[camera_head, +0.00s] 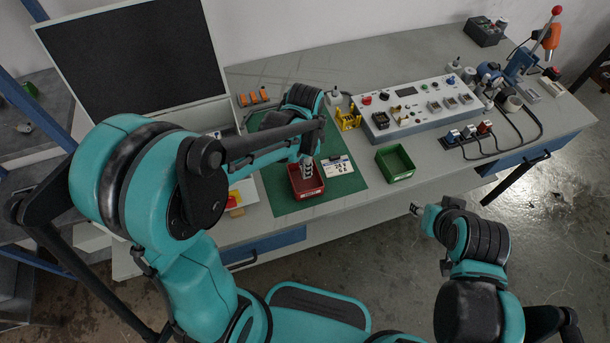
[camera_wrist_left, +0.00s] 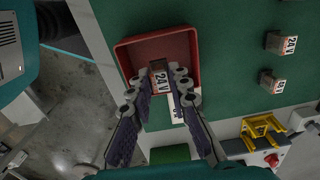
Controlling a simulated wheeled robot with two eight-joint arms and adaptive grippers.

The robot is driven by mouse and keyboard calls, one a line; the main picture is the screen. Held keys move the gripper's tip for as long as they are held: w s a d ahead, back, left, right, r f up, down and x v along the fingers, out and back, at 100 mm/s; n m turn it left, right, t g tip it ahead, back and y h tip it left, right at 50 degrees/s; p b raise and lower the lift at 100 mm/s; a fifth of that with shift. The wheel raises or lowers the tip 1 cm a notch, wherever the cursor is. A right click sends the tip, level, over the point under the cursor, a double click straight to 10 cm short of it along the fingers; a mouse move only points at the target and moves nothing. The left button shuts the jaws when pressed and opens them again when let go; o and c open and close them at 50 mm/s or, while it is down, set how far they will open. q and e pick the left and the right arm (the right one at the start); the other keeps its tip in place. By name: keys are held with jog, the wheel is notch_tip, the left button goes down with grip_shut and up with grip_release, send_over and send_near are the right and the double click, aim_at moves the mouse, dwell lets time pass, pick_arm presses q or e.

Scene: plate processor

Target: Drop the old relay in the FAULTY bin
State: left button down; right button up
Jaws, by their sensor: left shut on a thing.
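The red bin (camera_head: 318,189) stands on the green mat, with a small label on its front too small to read. It also shows in the wrist view (camera_wrist_left: 128,58). My left gripper (camera_head: 307,168) points down over the bin. In the wrist view its fingers (camera_wrist_left: 160,88) are shut on a relay (camera_wrist_left: 160,80) marked 24 V, which overlaps the bin's opening. I cannot tell how far the relay is above the bin floor. My right gripper (camera_head: 415,209) hangs off the table's front edge; its fingers are too small to read.
Two more 24 V relays (camera_wrist_left: 283,45) lie on the mat (camera_wrist_left: 225,75). A green bin (camera_head: 395,162) stands to the right. A yellow rack (camera_head: 348,119) and control panel (camera_head: 415,108) are behind. A monitor (camera_head: 140,60) stands left.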

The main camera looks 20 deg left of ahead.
pick_arm(q)
jog(key=shift+f+b, duration=0.9)
jog(key=shift+f, duration=1.05)
jog(key=shift+f, duration=0.2)
jog(key=c, duration=1.4)
grip_release()
jog(key=shift+r, duration=0.1)
